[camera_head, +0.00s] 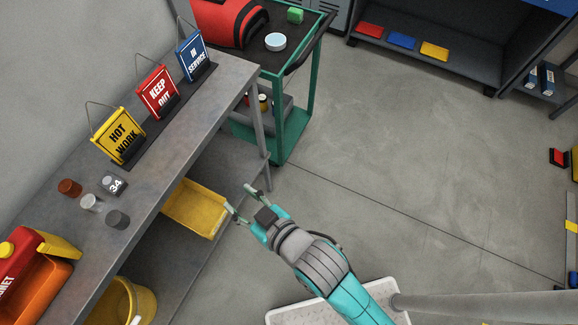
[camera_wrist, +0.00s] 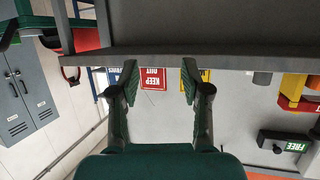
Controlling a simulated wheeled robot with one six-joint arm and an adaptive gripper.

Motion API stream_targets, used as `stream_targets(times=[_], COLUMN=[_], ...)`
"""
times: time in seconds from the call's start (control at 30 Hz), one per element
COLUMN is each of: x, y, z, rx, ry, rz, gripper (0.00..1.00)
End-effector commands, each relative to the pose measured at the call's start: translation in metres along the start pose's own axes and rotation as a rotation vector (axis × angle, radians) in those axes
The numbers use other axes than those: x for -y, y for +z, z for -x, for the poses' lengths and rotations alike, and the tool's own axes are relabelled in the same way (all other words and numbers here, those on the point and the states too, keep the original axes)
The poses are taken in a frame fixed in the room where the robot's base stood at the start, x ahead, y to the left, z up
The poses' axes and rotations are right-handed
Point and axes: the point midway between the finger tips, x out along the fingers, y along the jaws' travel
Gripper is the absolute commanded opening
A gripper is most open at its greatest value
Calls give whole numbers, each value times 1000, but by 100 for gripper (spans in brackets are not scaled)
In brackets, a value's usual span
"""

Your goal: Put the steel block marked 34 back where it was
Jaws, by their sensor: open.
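The steel block marked 34 (camera_head: 113,185) stands on the grey bench (camera_head: 190,130), beside several small cylinders. My gripper (camera_head: 241,198) is open and empty, out in front of the bench's front edge, to the right of the block and apart from it. In the wrist view my gripper's two fingers (camera_wrist: 159,75) are spread with nothing between them. The block cannot be made out in the wrist view, where the bench edge (camera_wrist: 190,52) crosses the picture.
A brown cylinder (camera_head: 70,188), a pale cylinder (camera_head: 91,203) and a dark grey cylinder (camera_head: 118,220) stand near the block. Hot work (camera_head: 118,136), keep out (camera_head: 157,92) and in service (camera_head: 191,57) signs line the back. A yellow bin (camera_head: 196,208) sits on the shelf below.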

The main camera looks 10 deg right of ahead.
Motion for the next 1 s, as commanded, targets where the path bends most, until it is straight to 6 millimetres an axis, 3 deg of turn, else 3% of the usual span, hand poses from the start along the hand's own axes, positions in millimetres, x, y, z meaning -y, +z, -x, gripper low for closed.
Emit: stream_targets(times=[0.03,0.2,0.43,0.6,0.8,1.0], x=[-14,-47,-73,-79,-74,-65], y=[16,53,91,109,118,118], z=[13,58,128,183,245,281], rx=[6,-10,-31,-45,-63,-77], ry=[35,136,269,366,472,535], rz=[-13,-49,-92,-121,-150,-165], gripper=[47,47,47,47,47,47])
